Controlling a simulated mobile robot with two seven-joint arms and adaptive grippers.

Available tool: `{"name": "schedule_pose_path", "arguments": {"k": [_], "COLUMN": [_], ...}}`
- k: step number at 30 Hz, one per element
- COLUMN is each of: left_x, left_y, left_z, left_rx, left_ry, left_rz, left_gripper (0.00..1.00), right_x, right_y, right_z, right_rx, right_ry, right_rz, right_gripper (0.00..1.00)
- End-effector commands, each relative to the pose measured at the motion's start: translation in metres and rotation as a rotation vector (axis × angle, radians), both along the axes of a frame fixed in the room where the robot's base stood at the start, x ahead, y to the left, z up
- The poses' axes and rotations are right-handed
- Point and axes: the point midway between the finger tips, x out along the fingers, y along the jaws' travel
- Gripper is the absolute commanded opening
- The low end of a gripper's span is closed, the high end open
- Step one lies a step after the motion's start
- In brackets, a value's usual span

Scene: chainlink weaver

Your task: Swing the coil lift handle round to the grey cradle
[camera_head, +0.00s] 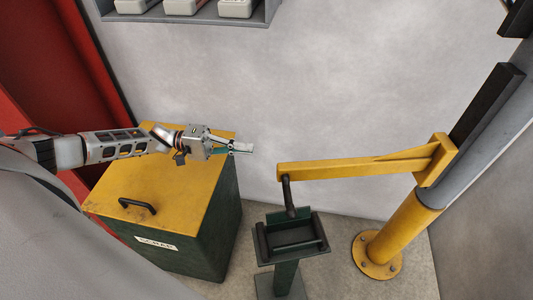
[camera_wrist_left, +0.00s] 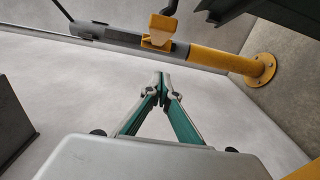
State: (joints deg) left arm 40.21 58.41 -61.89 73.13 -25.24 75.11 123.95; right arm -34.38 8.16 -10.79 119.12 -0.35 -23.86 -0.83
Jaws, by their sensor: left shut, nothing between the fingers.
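The coil lift is a yellow post (camera_head: 400,238) bolted to the floor, with a yellow boom (camera_head: 360,166) reaching left. Its dark handle (camera_head: 288,194) hangs from the boom's left end. A dark grey tray-like cradle (camera_head: 262,244) on a green stand is just below the handle; I cannot tell whether they touch. My left gripper (camera_head: 250,148) is shut and empty, left of the boom's end and apart from it. In the left wrist view its fingertips (camera_wrist_left: 160,80) meet, with the yellow boom (camera_wrist_left: 158,32) and post (camera_wrist_left: 215,59) beyond. My right gripper is not in view.
A green bin with a yellow lid (camera_head: 180,192) and black handle (camera_head: 137,205) stands below my left arm. A grey shelf (camera_head: 190,17) with pale boxes is on the back wall. A red panel (camera_head: 38,70) is at left. Floor shows between cradle and post.

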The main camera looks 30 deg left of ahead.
Motion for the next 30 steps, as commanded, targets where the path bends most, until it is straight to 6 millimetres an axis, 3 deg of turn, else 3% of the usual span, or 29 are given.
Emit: {"name": "schedule_pose_path", "arguments": {"k": [6, 17, 22, 30], "left_x": [0.009, 0.03, 0.007, -0.004], "left_y": [-0.03, -0.097, -0.107, -0.115], "left_z": [0.004, 0.003, 0.004, 0.003], "left_rx": [-0.003, -0.003, -0.001, 0.0], "left_ry": [-0.006, -0.006, -0.004, -0.005], "left_rz": [-0.004, -0.005, -0.004, -0.003], "left_gripper": [0.0, 0.0, 0.0, 0.0], "right_x": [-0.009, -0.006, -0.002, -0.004], "right_y": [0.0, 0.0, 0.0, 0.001], "right_z": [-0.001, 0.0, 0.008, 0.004], "right_rx": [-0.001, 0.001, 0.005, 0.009], "right_ry": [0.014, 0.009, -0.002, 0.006], "right_rz": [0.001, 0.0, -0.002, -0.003], "right_gripper": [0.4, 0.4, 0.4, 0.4]}}
